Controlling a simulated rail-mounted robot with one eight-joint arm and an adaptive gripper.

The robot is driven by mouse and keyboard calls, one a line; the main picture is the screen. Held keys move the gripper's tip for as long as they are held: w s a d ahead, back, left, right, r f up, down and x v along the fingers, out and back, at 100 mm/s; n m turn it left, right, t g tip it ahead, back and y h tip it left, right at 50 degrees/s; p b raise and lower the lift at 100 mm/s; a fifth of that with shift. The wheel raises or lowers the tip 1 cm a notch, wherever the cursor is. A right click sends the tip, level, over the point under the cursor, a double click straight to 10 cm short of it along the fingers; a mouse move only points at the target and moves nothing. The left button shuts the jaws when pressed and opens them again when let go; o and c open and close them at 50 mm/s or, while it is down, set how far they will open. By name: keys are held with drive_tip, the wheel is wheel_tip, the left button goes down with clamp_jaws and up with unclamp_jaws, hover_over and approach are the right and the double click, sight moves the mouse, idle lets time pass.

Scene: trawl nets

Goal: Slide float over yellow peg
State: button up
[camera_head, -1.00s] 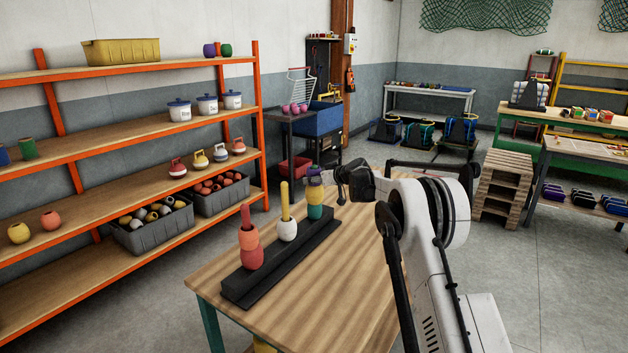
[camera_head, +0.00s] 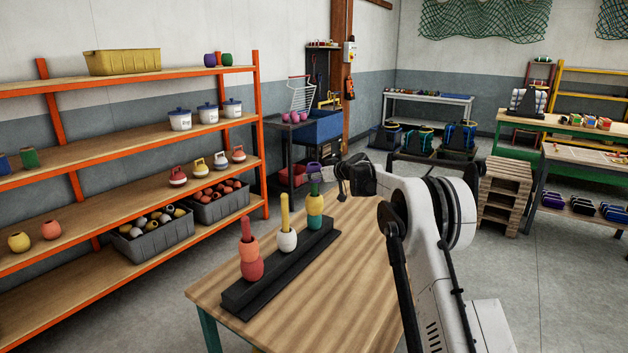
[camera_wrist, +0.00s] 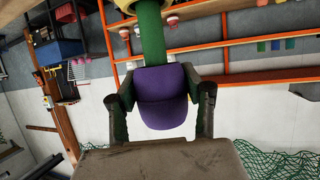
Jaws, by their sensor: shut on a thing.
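A purple float (camera_head: 313,168) is held in my gripper (camera_head: 342,178) at the upper end of the green peg (camera_head: 314,188). In the wrist view the purple float (camera_wrist: 164,97) sits between both fingers, with the green peg (camera_wrist: 151,40) running up to it; I cannot tell whether the peg's tip is still inside. The yellow peg (camera_head: 285,208) stands upright in the middle of the black rack (camera_head: 236,297). A white float (camera_head: 287,240) sits at its base, and its upper part is bare.
The green peg carries a yellow float (camera_head: 315,206) and a green float (camera_head: 314,222). The red peg (camera_head: 245,228) carries an orange float (camera_head: 249,250) and a red float (camera_head: 252,269). The wooden table (camera_head: 345,270) is clear right of the rack. Shelves (camera_head: 130,168) stand left.

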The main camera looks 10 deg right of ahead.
drive_tip(key=shift+r+p, duration=0.55)
drive_tip(key=shift+r, duration=1.3)
